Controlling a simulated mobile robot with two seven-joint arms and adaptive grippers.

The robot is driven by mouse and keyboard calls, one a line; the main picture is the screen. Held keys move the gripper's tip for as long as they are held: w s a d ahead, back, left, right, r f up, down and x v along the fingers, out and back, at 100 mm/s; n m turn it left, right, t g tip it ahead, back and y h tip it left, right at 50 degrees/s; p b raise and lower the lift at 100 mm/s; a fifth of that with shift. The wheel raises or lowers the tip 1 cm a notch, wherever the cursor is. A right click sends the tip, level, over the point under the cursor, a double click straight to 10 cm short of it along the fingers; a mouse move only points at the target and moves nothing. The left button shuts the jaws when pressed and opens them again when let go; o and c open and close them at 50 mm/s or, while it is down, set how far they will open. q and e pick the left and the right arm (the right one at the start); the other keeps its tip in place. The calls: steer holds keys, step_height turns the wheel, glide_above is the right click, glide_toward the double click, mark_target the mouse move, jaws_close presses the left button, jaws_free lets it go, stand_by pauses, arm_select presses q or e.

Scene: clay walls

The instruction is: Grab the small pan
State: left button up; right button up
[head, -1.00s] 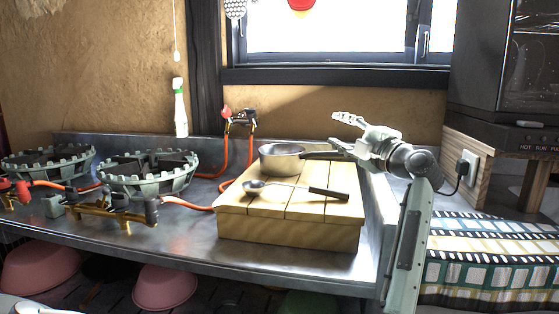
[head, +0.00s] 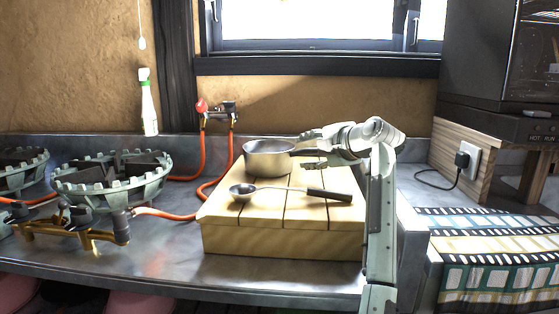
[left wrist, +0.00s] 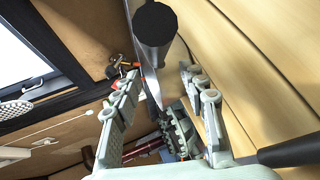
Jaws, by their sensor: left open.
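The small pan (head: 268,160) is a steel saucepan with a dark handle, upright on the back of the wooden board. Its handle points right, toward my left gripper (head: 311,151). My left gripper is open, with one finger behind the handle and one in front of it in the head view. In the left wrist view the dark handle end (left wrist: 155,25) shows at the top, between the lines of the open fingers (left wrist: 160,85). I cannot tell whether they touch it. My right gripper is not in view.
The wooden board (head: 285,240) also bears a ladle (head: 285,190) with a black handle, in front of the pan. Gas burners (head: 110,182) with orange hoses stand at the left. A striped cloth (head: 500,262) lies at the right, below a plugged-in socket (head: 468,160).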

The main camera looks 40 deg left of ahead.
mark_target(295, 152)
arm_select(q)
steer(key=x, duration=0.4)
steer(key=shift+a, duration=0.3)
steer(key=shift+c, duration=0.3)
jaws_close()
steer(key=shift+r, duration=0.15)
